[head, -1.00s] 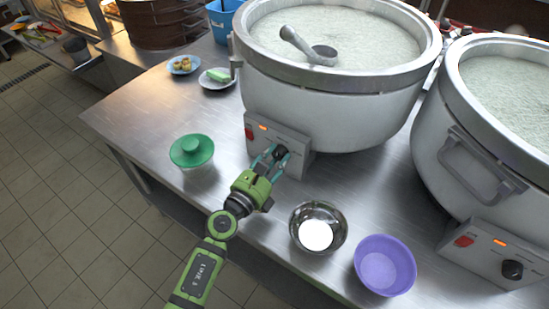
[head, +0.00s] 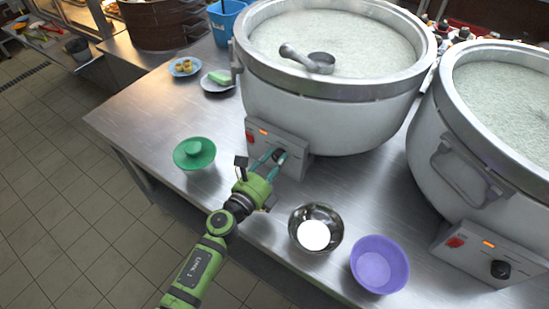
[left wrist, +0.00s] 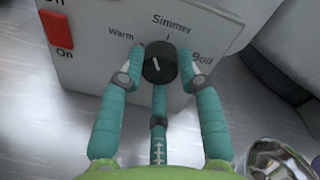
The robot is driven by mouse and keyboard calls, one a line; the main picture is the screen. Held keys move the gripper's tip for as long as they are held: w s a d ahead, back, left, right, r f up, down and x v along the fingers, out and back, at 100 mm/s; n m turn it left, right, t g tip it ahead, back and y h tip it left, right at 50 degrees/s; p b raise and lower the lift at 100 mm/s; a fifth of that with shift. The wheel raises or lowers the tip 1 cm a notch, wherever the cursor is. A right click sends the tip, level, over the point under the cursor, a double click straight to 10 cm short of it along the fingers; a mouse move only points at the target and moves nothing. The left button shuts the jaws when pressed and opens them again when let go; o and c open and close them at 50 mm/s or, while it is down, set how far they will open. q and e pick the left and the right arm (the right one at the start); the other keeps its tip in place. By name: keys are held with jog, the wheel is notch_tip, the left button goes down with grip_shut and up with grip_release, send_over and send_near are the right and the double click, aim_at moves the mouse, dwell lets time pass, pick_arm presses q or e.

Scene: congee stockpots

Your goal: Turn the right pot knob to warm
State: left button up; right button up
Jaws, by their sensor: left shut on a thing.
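Two big grey pots of congee stand on the steel counter. The right pot (head: 450,165) has a black knob (head: 500,269) on its control box (head: 465,252), apart from any gripper. My left gripper (head: 270,157) is at the left pot (head: 330,115) and is shut on that pot's black knob (head: 280,154). In the left wrist view its fingertips (left wrist: 160,55) press the sides of this knob (left wrist: 160,68). The knob's white mark points up-left, on the side of the Warm label (left wrist: 121,34); Simmer and Boil lie to its right. My right gripper is out of view.
A steel bowl (head: 329,211) and a purple bowl (head: 380,248) stand at the counter's front, right of my left arm. Small plates (head: 184,74) lie farther back. A ladle (head: 300,56) rests in the left pot.

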pick_arm(q)
jog(key=n, duration=0.1)
jog(key=n+p, duration=0.1)
jog(key=n, duration=0.1)
jog(key=r+n, duration=0.1)
jog(key=shift+w+a, duration=0.15)
jog(key=shift+w, duration=0.1)
jog(key=shift+f+n+p, duration=0.1)
jog(key=shift+n+p, duration=0.5)
jog(key=shift+n, duration=0.9)
jog(key=o, duration=1)
jog(key=shift+o, duration=0.7)
jog(key=shift+f, duration=0.25)
jog(key=shift+s, duration=0.1)
